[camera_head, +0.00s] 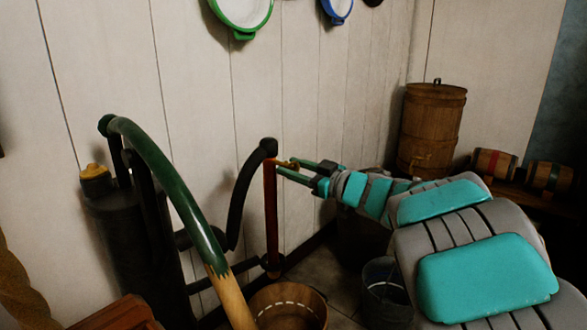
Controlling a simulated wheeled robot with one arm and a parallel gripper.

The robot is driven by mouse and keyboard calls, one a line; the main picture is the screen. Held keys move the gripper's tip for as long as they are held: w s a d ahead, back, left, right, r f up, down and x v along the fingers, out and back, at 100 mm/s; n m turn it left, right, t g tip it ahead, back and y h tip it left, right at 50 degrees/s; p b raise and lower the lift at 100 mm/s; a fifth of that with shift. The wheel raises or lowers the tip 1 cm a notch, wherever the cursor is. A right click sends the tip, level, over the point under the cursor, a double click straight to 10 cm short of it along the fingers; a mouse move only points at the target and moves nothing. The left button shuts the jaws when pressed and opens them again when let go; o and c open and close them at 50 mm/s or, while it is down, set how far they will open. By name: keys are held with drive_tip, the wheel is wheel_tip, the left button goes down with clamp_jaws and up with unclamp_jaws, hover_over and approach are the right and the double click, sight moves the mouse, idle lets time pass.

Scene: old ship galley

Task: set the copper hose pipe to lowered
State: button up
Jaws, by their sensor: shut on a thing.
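The copper hose pipe (271,212) stands upright beside the black pump, left of my gripper. Its top meets a dark fitting (268,147) on the black hose (243,197), and its lower end is near a dark foot above the wooden tub. My gripper (284,167) reaches in from the right and is shut at the pipe's upper part, where a small brass piece shows. The exact contact between fingertips and pipe is too small to make out.
The black pump (124,245) with its curved green handle (165,170) stands at left. A wooden tub (288,300) and a metal bucket (386,290) are on the floor below. A wooden barrel (430,125) and small kegs (494,164) are at right. The plank wall is close behind.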

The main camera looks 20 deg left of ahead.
clamp_jaws()
idle(0.8)
